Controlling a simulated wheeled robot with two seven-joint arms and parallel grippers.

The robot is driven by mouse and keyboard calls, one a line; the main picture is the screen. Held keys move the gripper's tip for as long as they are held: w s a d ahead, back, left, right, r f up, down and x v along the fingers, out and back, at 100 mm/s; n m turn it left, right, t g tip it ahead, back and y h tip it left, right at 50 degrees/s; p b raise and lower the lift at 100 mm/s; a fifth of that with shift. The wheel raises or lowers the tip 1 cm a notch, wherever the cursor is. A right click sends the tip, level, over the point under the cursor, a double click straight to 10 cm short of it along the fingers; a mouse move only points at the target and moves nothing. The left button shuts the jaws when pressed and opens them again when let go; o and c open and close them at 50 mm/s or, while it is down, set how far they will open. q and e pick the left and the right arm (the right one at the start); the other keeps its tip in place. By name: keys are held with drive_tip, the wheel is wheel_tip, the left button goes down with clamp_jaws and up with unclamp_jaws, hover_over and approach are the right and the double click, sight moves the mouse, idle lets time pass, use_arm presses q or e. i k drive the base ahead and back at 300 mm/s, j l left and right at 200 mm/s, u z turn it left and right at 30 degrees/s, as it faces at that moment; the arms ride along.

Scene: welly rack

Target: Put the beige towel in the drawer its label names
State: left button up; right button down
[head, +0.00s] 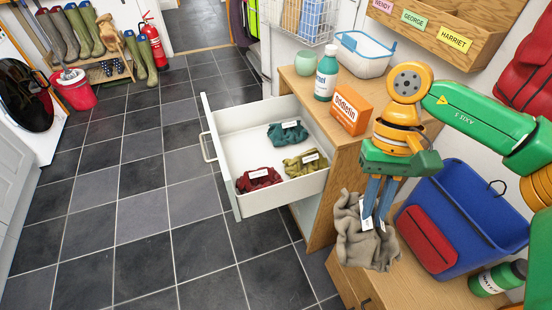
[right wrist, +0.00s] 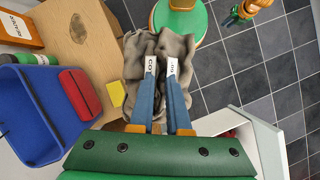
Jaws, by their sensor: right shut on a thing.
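The beige towel (head: 352,240) is crumpled and hangs from my right gripper (head: 375,222), which is shut on it. In the right wrist view the towel (right wrist: 135,68) shows beyond the blue fingers (right wrist: 160,78); they partly cover its white label, so I cannot read it whole. The open white drawer (head: 222,160) is left of the towel in the head view. It holds a teal cloth (head: 287,135), a dark red cloth (head: 258,180) and an olive cloth (head: 303,165), each with a white tag. My left gripper (right wrist: 232,18) shows small in the right wrist view; its jaws are unclear.
A wooden bench with a blue and red bag (head: 465,218) and a green bottle (head: 498,278) is beside the towel. The cabinet top carries an orange box (head: 351,107), a teal bottle (head: 326,73) and a basket (head: 362,55). Tiled floor left of the drawer is clear.

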sight(255, 151)
drive_tip(key=i+j+z, duration=0.1)
drive_tip(key=j+z, duration=0.2)
drive_tip(key=j, duration=0.5)
drive_tip(key=j+z, duration=0.25)
drive_tip(key=j, duration=0.55)
drive_tip(key=j+z, duration=0.3)
drive_tip(key=j, duration=0.5)
drive_tip(key=k+j+z, duration=0.1)
drive_tip(key=j+z, duration=0.2)
drive_tip(key=j, duration=0.5)
